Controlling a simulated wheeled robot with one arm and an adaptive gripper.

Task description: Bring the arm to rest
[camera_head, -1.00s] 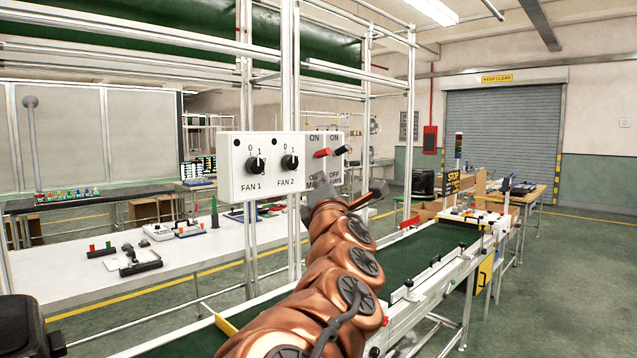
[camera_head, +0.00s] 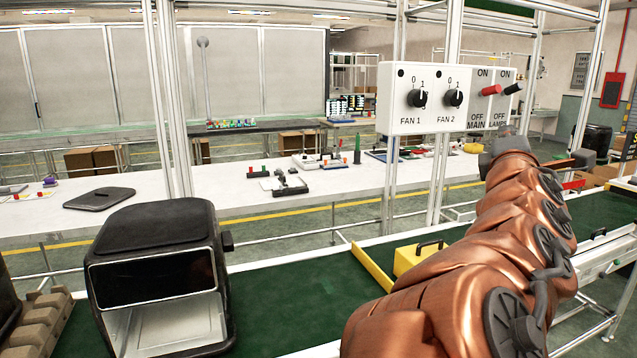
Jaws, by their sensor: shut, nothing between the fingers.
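My copper-coloured arm reaches from the bottom right up toward the control panels. My gripper (camera_head: 508,146) is at its far end, seen from behind, small and partly hidden by the arm. It is shut with nothing in it. It appears in front of and below the MAIN and LAMPS switch panel (camera_head: 505,77); whether it touches the panel cannot be told. The FAN 1 and FAN 2 panel (camera_head: 428,122) is left of it, with two black knobs. The panel beside it has a red lever and a black lever.
A yellow block with a black handle (camera_head: 420,258) sits beside the arm. Metal posts (camera_head: 450,175) rise behind the panels. A white table (camera_head: 330,190) holds several small items.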

